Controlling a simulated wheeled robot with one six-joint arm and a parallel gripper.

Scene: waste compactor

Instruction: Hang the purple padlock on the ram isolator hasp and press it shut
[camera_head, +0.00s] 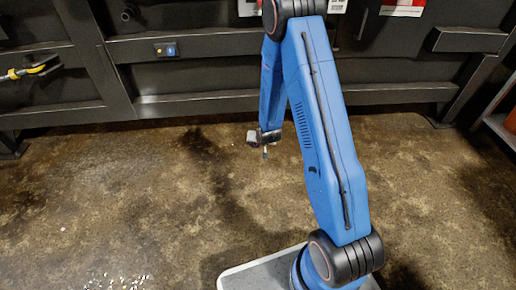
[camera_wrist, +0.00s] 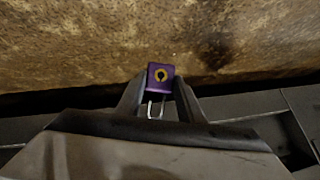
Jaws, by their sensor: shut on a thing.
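The purple padlock (camera_wrist: 161,77) is between the fingertips of my gripper (camera_wrist: 160,88) in the wrist view. Its purple body has a yellow ring with a dark centre. Its pale metal shackle points down in that picture, towards the palm; I cannot tell whether it is open. My gripper is shut on the padlock. In the head view my gripper (camera_head: 264,141) hangs above the floor, in front of the dark machine wall, and the padlock is too small to make out. I cannot identify the ram isolator hasp; my arm covers part of the wall.
The dark ribbed wall (camera_head: 210,106) spans the back. It carries a small panel with a blue button (camera_head: 170,50) and a yellow-and-black handle (camera_head: 38,69) at left. A grey ledge (camera_head: 469,40) projects at right. The stained floor (camera_head: 140,190) is clear.

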